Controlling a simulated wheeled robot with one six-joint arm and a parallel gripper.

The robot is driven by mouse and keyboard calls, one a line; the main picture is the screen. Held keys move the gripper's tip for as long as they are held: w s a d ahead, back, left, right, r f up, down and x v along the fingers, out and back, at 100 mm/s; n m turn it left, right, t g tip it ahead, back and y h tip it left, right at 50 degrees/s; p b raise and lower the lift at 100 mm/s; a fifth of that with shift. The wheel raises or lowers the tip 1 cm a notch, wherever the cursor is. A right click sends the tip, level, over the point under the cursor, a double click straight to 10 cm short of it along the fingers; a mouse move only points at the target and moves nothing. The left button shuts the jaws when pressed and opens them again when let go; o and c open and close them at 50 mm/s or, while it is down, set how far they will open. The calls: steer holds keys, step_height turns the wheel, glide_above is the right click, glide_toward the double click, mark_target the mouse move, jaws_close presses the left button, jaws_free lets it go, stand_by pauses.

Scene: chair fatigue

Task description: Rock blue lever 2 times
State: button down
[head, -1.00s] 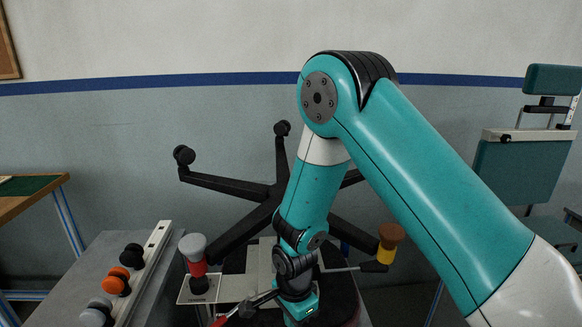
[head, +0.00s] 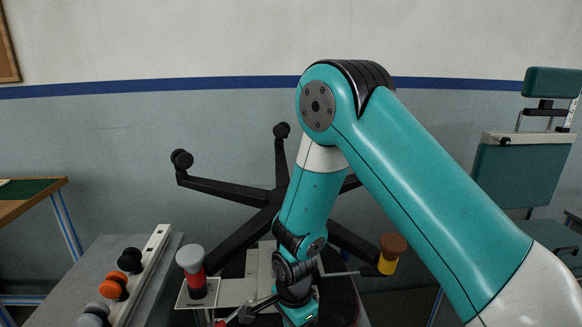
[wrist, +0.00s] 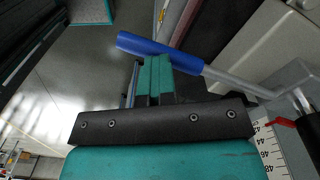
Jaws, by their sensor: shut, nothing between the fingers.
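The blue lever (wrist: 158,46) shows in the wrist view as a blue sleeve on a bare metal rod (wrist: 232,82) that runs right into a grey housing. My gripper (wrist: 155,62) is shut and empty, with its teal fingertips close beside the blue sleeve. I cannot tell whether they touch it. In the head view my arm covers the area around the lever and I cannot make out the blue sleeve. The mechanism's pale plate (head: 238,292) shows there, beside my wrist.
A red lever with a grey knob (head: 190,259) stands left of my wrist; a yellow lever with a brown knob (head: 391,252) is at right. An upturned black five-star base (head: 226,190) rises behind. A grey bench (head: 95,262) with coloured knobs is at left.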

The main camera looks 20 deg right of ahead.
steer(key=shift+s+a+r+p, duration=0.1)
steer(key=shift+s+r+p, duration=0.1)
steer(key=shift+r+p, duration=1.2)
steer(key=shift+w+r+p, duration=0.15)
steer(key=shift+r+p, duration=0.35)
steer(key=shift+r, duration=0.35)
steer(key=shift+r+p, duration=0.35)
steer(key=shift+r, duration=0.05)
step_height(320, 180, up, 5)
steer(key=p, duration=0.4)
stand_by(0.5)
